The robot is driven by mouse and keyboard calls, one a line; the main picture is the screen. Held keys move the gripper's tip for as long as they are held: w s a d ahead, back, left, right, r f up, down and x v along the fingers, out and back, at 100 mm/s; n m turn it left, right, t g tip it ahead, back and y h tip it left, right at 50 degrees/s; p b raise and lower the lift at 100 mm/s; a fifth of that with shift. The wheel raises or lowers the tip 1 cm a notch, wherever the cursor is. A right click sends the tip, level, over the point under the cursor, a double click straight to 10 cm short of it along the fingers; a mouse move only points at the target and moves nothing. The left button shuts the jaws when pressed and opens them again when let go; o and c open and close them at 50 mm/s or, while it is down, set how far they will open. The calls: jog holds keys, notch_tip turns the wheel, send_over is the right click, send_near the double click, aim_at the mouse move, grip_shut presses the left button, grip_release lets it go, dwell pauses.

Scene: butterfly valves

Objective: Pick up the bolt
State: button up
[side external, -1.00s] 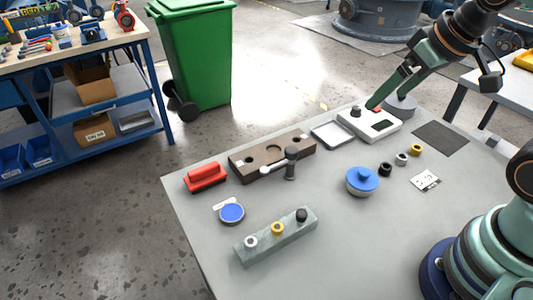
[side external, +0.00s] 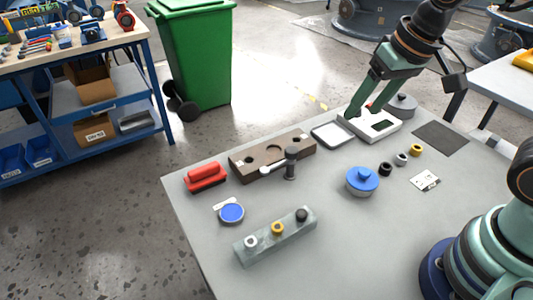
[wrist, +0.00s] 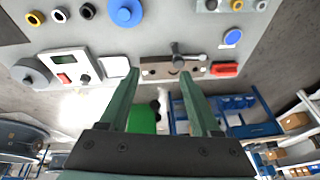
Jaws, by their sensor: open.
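I cannot pick out a bolt with certainty. A dark upright post with a grey, light-tipped lever (side external: 289,162) stands at the brown block (side external: 245,166); the lever also shows in the wrist view (wrist: 178,50). Small black (side external: 385,169), white (side external: 401,159) and yellow (side external: 416,149) ring-like parts stand on the right of the table. My gripper (side external: 361,112) is open over the white device with a display (side external: 385,124), at its left part. In the wrist view my gripper's fingers (wrist: 159,74) are spread wide with nothing between them. The device's black knob is hidden behind a finger in the side view.
A shallow tray (side external: 333,134) lies beside the device. A blue knobbed lid (side external: 362,180), a red-handled block (side external: 205,176), a blue disc (side external: 231,212) and a grey block with several rings (side external: 262,245) are on the grey table (side external: 320,260). The table's front middle is clear.

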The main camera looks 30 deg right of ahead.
aim_at(302, 213)
jog(key=s+a+f+m+g, duration=0.1)
jog(key=a+f+m+g, duration=0.1)
jog(key=a+f, duration=0.35)
jog(key=a+f+m+g, duration=0.2)
jog(key=a, duration=0.6)
jog(key=shift+h, duration=0.3)
jog(key=f, duration=1.2)
jog(key=shift+w+d, duration=0.1)
jog(key=shift+d, duration=0.1)
grip_shut()
